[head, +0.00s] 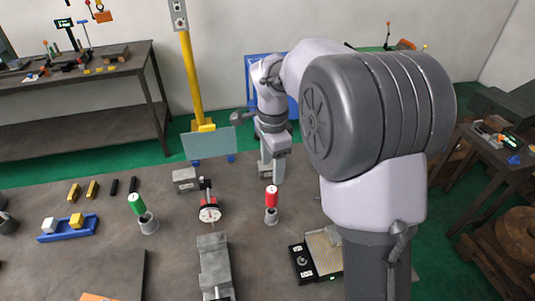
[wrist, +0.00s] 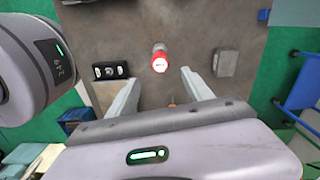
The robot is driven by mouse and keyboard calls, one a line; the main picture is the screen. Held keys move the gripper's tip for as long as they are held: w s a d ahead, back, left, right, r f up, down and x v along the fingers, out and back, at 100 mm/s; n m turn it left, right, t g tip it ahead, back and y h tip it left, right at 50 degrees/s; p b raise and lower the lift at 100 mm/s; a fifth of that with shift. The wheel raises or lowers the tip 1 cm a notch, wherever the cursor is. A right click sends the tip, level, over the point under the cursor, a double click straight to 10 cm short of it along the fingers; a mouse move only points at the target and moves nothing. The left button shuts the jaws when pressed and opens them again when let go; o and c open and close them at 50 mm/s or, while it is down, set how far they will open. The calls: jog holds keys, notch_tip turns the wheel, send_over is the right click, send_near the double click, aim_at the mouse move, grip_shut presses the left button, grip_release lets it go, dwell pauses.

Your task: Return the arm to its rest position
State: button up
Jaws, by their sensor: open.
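My arm (head: 375,110) rises in the right foreground of the head view and bends over toward the far side of the bench (head: 110,252). My gripper (head: 271,175) points down above the bench, near a grey block. In the wrist view my gripper (wrist: 160,74) is open, its two pale fingers apart with nothing held between them. A red cylinder (head: 271,193) stands upright in a grey holder in front of the gripper. In the wrist view the red cylinder (wrist: 160,63) shows from above, just beyond the fingertips.
A red-rimmed dial (head: 210,214), a green cylinder (head: 137,203), a grey vise (head: 214,262) and a blue tray (head: 54,237) stand on the bench. A translucent panel (head: 209,143) and yellow post (head: 192,80) are behind. A black control box (head: 302,262) is beside my arm.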

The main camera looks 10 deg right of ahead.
jog(key=s+a+r+n+t+y+b, duration=0.1)
jog(key=s+r+n+b, duration=0.15)
jog(key=s, duration=0.35)
jog(key=s+a+r+n+t+b, duration=0.1)
jog(key=s+r+n+t, duration=0.15)
jog(key=s, duration=0.25)
jog(key=s+a+f+n+t+y+b, duration=0.1)
jog(key=s+n, duration=0.5)
jog(key=s, duration=0.8)
notch_tip(320, 180, down, 2)
jog(key=shift+s+a+f+n+t+b, duration=0.15)
jog(key=shift+a+n+t+b, duration=0.4)
jog(key=shift+b, duration=0.6)
jog(key=shift+d, duration=0.1)
